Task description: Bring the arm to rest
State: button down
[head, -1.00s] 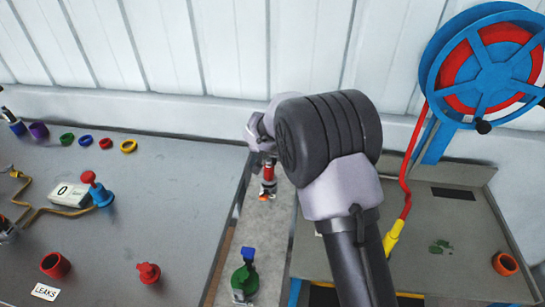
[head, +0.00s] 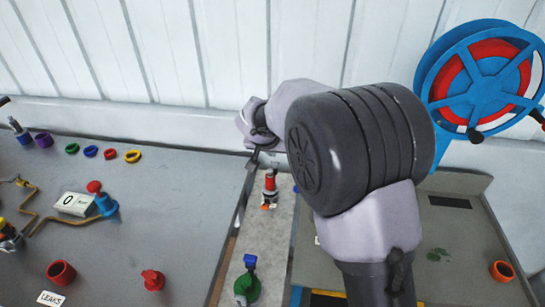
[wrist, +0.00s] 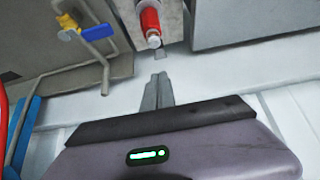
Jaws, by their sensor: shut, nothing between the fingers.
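My arm, grey and black, rises from the bottom right of the head view and bends toward the back wall. My gripper (wrist: 157,82) shows in the wrist view with its two narrow fingers together and nothing between them. In the head view its slim end (head: 251,165) is partly visible at the left of the wrist, above the gap between the benches. A red cylinder with a metal tip (wrist: 150,20) is just past the fingertips in the wrist view, apart from them.
A blue hose reel (head: 485,75) stands at the right. A green bottle (head: 246,287) and a red fitting (head: 270,185) stand on the narrow strip. A blue-handled valve (wrist: 97,32) shows in the wrist view.

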jog(key=shift+v, duration=1.25)
jog(key=s+d+r+m, duration=0.1)
jog(key=s+d+r, duration=0.2)
jog(key=s, duration=0.4)
jog(key=s+d+r+g+y, duration=0.1)
jog(key=s+d+r, duration=0.3)
jog(key=s, duration=0.4)
jog(key=s+d+r+m, duration=0.1)
jog(key=s+d+r, duration=0.2)
jog(key=s, duration=0.4)
jog(key=s+a+f+y, duration=0.1)
jog(key=s+f+y, duration=0.1)
jog(key=s, duration=1.3)
jog(key=shift+a+b, duration=0.15)
jog(key=shift+b, duration=0.25)
